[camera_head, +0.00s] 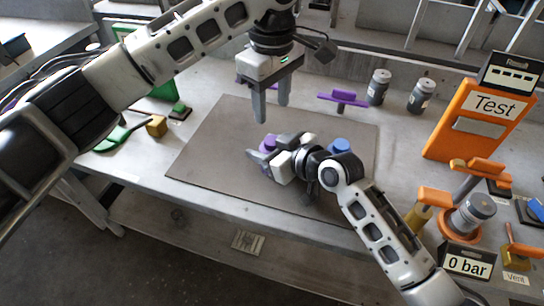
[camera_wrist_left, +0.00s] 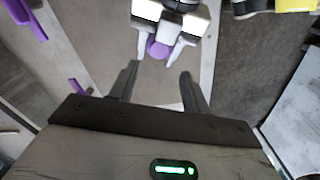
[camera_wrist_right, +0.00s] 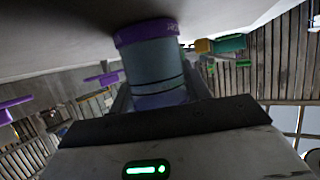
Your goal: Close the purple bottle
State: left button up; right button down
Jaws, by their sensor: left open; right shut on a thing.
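My right gripper (camera_head: 258,155) is low over the grey mat and shut on the purple bottle (camera_wrist_right: 150,65). In the right wrist view the bottle is a grey-blue cylinder with a lettered purple band at one end. Its round purple top shows between the right fingers in the left wrist view (camera_wrist_left: 157,48) and in the head view (camera_head: 268,142). I cannot tell whether that top is a cap. My left gripper (camera_head: 272,112) is open and empty, pointing down above the mat, behind and apart from the bottle. It also shows in the left wrist view (camera_wrist_left: 158,90).
The grey mat (camera_head: 215,155) is mostly clear. A purple T-shaped piece (camera_head: 342,97) and two grey jars (camera_head: 378,86) stand behind it. A blue round thing (camera_head: 340,145) shows beside my right wrist. An orange Test panel (camera_head: 475,125) and orange-handled fittings (camera_head: 478,167) fill the right.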

aim_at(272, 140)
pick_arm(q)
jog(key=shift+f, duration=4.05)
jog(key=c, duration=1)
jog(key=shift+m, duration=1.7)
jog(key=o, duration=1.1)
jog(key=shift+c, duration=0.2)
jog(key=shift+r, duration=2.3)
